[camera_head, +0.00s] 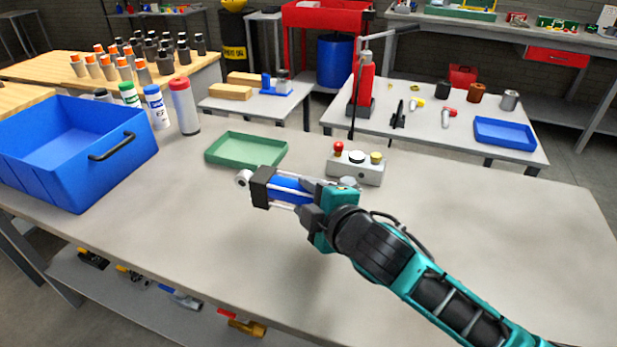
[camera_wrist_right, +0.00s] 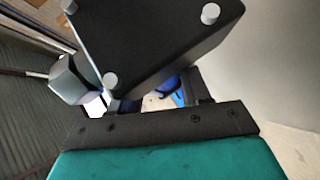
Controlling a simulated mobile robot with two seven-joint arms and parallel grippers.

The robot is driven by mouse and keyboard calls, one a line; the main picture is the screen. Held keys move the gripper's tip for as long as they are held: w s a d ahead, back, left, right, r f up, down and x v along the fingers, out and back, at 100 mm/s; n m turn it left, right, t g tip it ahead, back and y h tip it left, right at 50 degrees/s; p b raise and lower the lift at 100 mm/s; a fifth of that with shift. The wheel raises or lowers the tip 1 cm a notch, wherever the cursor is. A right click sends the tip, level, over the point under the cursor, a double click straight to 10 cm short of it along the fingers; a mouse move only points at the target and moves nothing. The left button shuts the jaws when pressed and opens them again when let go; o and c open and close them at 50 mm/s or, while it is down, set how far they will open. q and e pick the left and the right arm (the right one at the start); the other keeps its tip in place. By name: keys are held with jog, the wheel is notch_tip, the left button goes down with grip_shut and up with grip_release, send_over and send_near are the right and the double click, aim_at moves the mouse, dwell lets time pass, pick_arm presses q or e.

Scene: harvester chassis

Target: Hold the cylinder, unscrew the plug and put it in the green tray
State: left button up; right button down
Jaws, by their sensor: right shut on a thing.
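The cylinder has a blue barrel with silver tie rods and a black end block (camera_head: 262,187). My right gripper (camera_head: 311,203) is shut on it and holds it roughly level over the table, just in front of the green tray. A small silver round part (camera_head: 243,179) sticks out at its left end; I cannot tell if it is the plug. In the right wrist view a black end block (camera_wrist_right: 160,45) with silver studs fills the top, and a silver fitting (camera_wrist_right: 68,80) shows at its left. The green tray (camera_head: 247,151) is empty. My left gripper is out of view.
A blue bin (camera_head: 70,150) stands at the left, beside several bottles (camera_head: 184,105). A control box (camera_head: 356,168) with red and yellow buttons sits right behind the gripper. The table is clear at the right and front. Another table with a blue tray (camera_head: 505,132) stands behind.

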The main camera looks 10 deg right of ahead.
jog(key=shift+w+f+b, duration=0.1)
jog(key=shift+f+b, duration=0.75)
jog(key=shift+f, duration=2.8)
jog(key=shift+f, duration=0.15)
jog(key=c, duration=0.8)
grip_release()
jog(key=shift+f, duration=0.35)
jog(key=shift+r, duration=0.15)
jog(key=shift+s+r, duration=0.1)
jog(key=shift+s, duration=0.25)
jog(key=v, duration=1.1)
jog(key=shift+s+d+r+p, duration=0.1)
jog(key=shift+s+r+p, duration=0.05)
jog(key=shift+s+p, duration=0.15)
